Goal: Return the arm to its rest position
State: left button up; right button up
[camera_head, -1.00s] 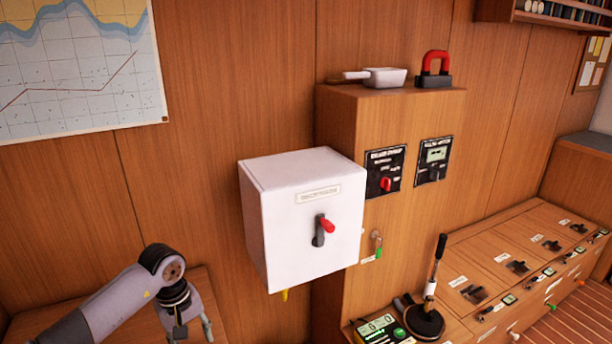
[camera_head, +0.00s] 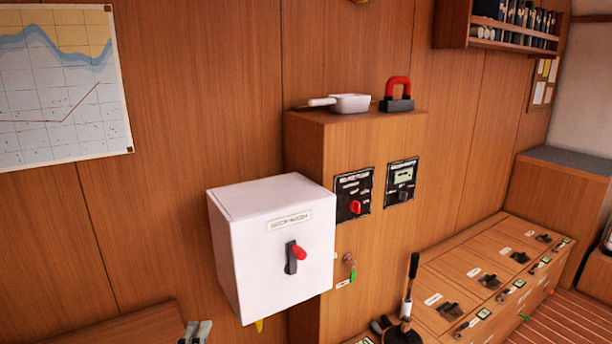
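The tips of my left gripper (camera_head: 196,332) show at the bottom edge, below and left of the white switch box. The rest of the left arm is out of the picture. The two fingertips show close together, but their gap is too small to judge, and I see nothing held. My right gripper is not in view.
A wooden surface (camera_head: 125,328) is at lower left.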

pick_arm(q)
jog(key=s+a+f+n+g+y, duration=0.2)
jog(key=s+a+f+n+g, duration=0.2)
jog(key=s+f+n+g, duration=0.6)
jog(key=s+d+f+n+g+h, duration=0.15)
jog(key=s+f, duration=0.25)
jog(key=s, duration=0.4)
jog(key=s+d+f+n+g, duration=0.1)
jog(key=s+f+n+g, duration=0.2)
jog(key=s+f, duration=0.3)
jog(key=s+f+g, duration=0.1)
jog(key=s+f, duration=0.1)
jog(key=f, duration=1.1)
jog(key=s+f, duration=0.2)
jog(key=f, duration=1.1)
jog(key=s+a+f+g, duration=0.1)
jog(key=s+a+f, duration=0.1)
jog(key=s+f, duration=1.3)
jog(key=shift+s+a, duration=0.4)
jog(key=shift+f+m, duration=0.1)
jog(key=shift+m, duration=0.15)
jog(key=shift+c, duration=0.6)
